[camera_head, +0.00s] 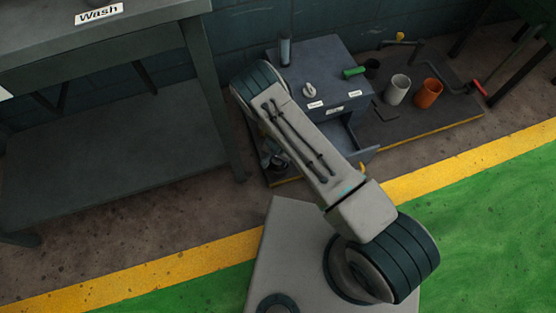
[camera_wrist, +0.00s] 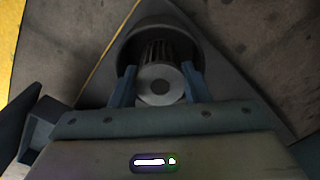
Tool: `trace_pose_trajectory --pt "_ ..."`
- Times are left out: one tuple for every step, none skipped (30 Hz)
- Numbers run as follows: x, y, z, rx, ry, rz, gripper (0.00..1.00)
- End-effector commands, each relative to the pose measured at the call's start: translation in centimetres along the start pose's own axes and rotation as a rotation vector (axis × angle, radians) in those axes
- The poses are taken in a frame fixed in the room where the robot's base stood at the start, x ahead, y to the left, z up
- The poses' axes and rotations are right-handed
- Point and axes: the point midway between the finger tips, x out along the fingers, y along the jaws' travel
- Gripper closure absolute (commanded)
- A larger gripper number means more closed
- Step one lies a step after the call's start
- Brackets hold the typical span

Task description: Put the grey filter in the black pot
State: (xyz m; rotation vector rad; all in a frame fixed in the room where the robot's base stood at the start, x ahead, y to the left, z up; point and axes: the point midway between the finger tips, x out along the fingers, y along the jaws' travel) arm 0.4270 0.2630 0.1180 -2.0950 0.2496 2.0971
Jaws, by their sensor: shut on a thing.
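In the wrist view, my gripper (camera_wrist: 159,78) is shut on the grey filter (camera_wrist: 160,88), with one blue finger on each side. The filter has a pale round end with a dark centre and a dark ribbed body. The black pot (camera_wrist: 190,35) is a dark round vessel directly beyond the filter. The filter's ribbed far part overlaps the pot's opening; I cannot tell how deep it is inside. In the head view, my gripper (camera_head: 273,158) is small and partly hidden beside the cabinet, and the filter and this pot cannot be made out there.
A light grey pot (camera_head: 398,88) and an orange pot (camera_head: 429,93) stand farther right on a dark platform. A wash table (camera_head: 110,40) is left.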

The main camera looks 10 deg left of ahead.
Motion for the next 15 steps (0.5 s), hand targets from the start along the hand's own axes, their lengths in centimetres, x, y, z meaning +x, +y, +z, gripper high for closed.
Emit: trace_pose_trajectory --pt "-0.11 -0.01 -0.02 0.0 0.0 0.0 0.83" --pt "-0.11 0.0 -0.02 0.0 0.0 0.0 0.83" --pt "-0.09 0.01 -0.02 0.0 0.0 0.0 0.83" --pt "-0.02 0.01 -0.02 0.0 0.0 0.0 0.83" --pt "0.1 0.02 -0.02 0.001 0.0 0.0 0.83" --pt "0.27 0.03 -0.02 0.001 0.0 0.0 0.83" --pt "0.38 0.03 -0.03 0.001 0.001 0.0 0.83" --pt "0.47 0.03 -0.04 0.0 0.001 0.0 0.83" --pt "0.28 0.03 -0.02 0.0 0.001 0.001 0.49" --pt "0.26 0.04 -0.02 0.0 0.001 0.001 0.49" --pt "0.26 0.04 -0.02 0.0 0.001 0.001 0.49" --pt "0.26 0.04 -0.01 0.0 0.001 0.001 0.49" --pt "0.26 0.04 -0.01 0.0 0.0 0.001 0.49" --pt "0.26 0.04 -0.01 0.0 0.001 0.001 0.49" --pt "0.26 0.04 -0.01 0.0 0.0 0.001 0.49"
